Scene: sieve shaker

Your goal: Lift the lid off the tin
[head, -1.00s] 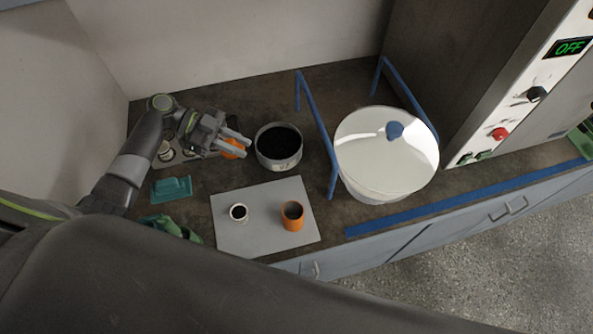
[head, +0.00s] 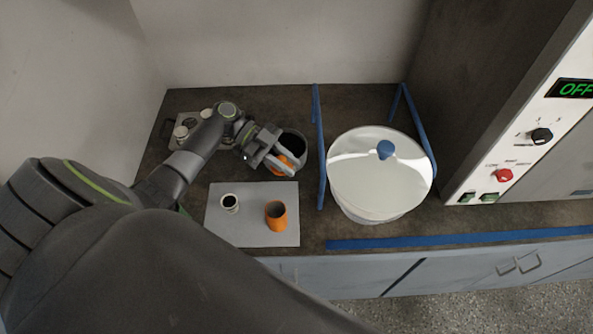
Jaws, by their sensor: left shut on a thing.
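A large round white tin (head: 365,214) stands on the counter right of centre in the head view. Its pale glossy lid (head: 360,190) lies on top, with a blue knob (head: 386,149). My left gripper (head: 288,164) is to the left of the tin, apart from it, at the dark round pan (head: 298,141). It is shut on a round orange cup (head: 283,162), partly hidden by the fingers. The cup overlaps the pan in the picture; I cannot tell its height above it. My right gripper is not in view.
Blue rails (head: 319,150) flank the tin. A tray with small cups (head: 181,133) is at the back left. A control panel (head: 520,140) stands at right.

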